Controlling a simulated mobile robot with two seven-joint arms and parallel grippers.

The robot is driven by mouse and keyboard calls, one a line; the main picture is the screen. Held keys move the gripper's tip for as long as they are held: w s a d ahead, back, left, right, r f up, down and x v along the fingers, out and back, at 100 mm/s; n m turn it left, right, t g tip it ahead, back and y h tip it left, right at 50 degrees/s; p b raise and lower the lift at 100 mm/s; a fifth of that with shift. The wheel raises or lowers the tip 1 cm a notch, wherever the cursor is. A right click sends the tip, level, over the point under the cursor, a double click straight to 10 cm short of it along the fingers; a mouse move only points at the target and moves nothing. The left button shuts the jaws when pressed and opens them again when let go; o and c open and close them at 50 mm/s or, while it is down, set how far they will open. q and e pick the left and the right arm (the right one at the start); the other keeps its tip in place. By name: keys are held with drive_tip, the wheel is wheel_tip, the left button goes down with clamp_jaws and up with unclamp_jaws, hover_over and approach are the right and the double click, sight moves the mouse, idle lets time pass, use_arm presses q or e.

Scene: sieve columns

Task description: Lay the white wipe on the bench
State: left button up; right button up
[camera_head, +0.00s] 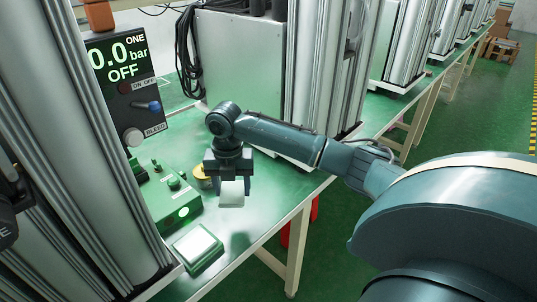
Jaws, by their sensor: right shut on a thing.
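My right gripper (230,183) points down over the green bench (262,205), near its front edge. It is shut on the white wipe (231,198), which hangs flat and pale below the fingers. The wipe appears to be a little above the bench, but the exact gap is hard to judge. My left gripper is not in view.
A white square pad in a green holder (197,248) sits at the bench's front edge. A green control box (172,200) and a yellow round item (203,178) stand left of the gripper. A pressure panel (125,75) reads 0.0 bar, OFF. Metal columns flank the bench.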

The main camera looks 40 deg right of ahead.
sight(237, 221)
wheel_tip(237, 221, down, 10)
idle(0.5)
drive_tip(key=shift+f, duration=0.15)
drive_tip(key=o, duration=1)
drive_tip(key=shift+c, duration=0.2)
wheel_tip(237, 221, up, 12)
drive_tip(key=shift+r, duration=0.2)
drive_tip(key=shift+s+f, duration=0.1)
